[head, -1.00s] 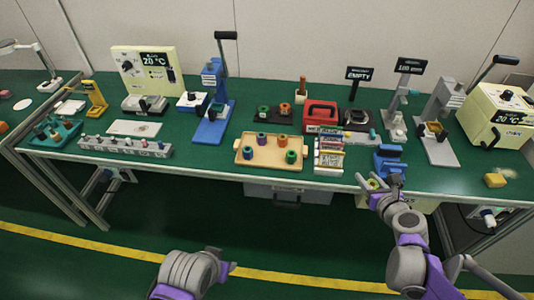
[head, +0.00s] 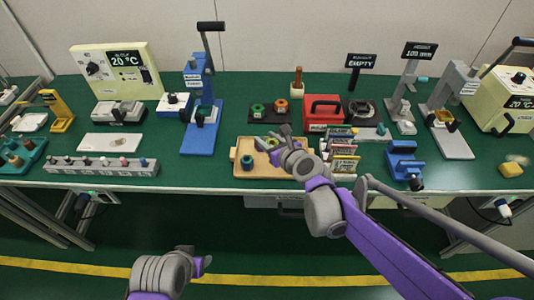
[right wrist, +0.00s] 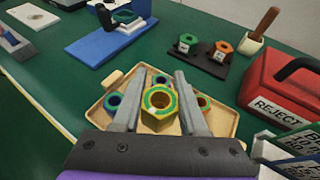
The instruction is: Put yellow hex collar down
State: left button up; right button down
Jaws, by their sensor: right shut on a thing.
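The yellow hex collar (right wrist: 160,101), with a green ring around its bore, is between the fingers of my right gripper (right wrist: 160,84) in the right wrist view. The gripper is shut on it and holds it over the wooden tray (right wrist: 229,118). In the head view my right gripper (head: 276,139) is above the same tray (head: 240,169), and the arm hides the tray's right part. Several coloured collars lie in the tray, among them a blue one (right wrist: 113,100). My left gripper (head: 203,262) is low in front of the bench; its jaw state is unclear.
A red reject box (head: 323,113) and a stack of labelled cards (head: 344,163) stand right of the tray. A black stand (head: 268,113) with a green and an orange collar is behind it. A blue press (head: 201,125) is to the left. Bare green bench lies between press and tray.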

notch_tip(320, 180, down, 3)
jog(key=shift+s, duration=0.1)
jog(key=shift+f+b, duration=0.75)
jog(key=shift+f, duration=1.3)
jog(key=shift+f, duration=0.2)
jog(key=shift+c, duration=2.2)
grip_release()
jog(key=shift+r, duration=0.15)
